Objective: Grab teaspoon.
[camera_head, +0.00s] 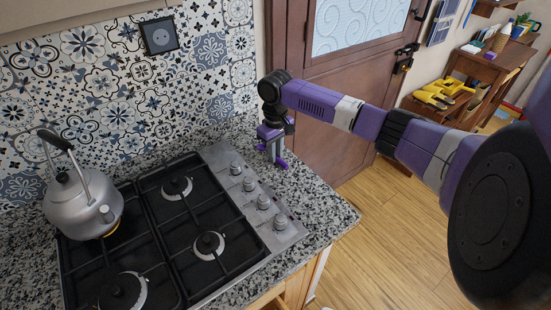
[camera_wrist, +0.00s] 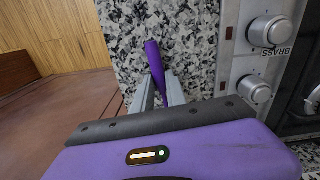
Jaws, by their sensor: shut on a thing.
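The teaspoon (camera_wrist: 154,58) shows in the wrist view as a purple handle between the two grey fingers of my gripper (camera_wrist: 158,92). My gripper is shut on it just above the speckled granite counter. The rest of the teaspoon is hidden by the fingers and the gripper body. In the head view my gripper (camera_head: 273,150) points down at the counter's right part, beside the stove knobs.
A gas stove (camera_head: 205,275) with knobs lies left of my gripper. A grey kettle (camera_head: 82,207) stands on its left burner. A tiled wall (camera_head: 95,85) rises behind, and a brown door (camera_head: 335,140) is at the right. The counter's front right corner (camera_head: 325,217) is bare.

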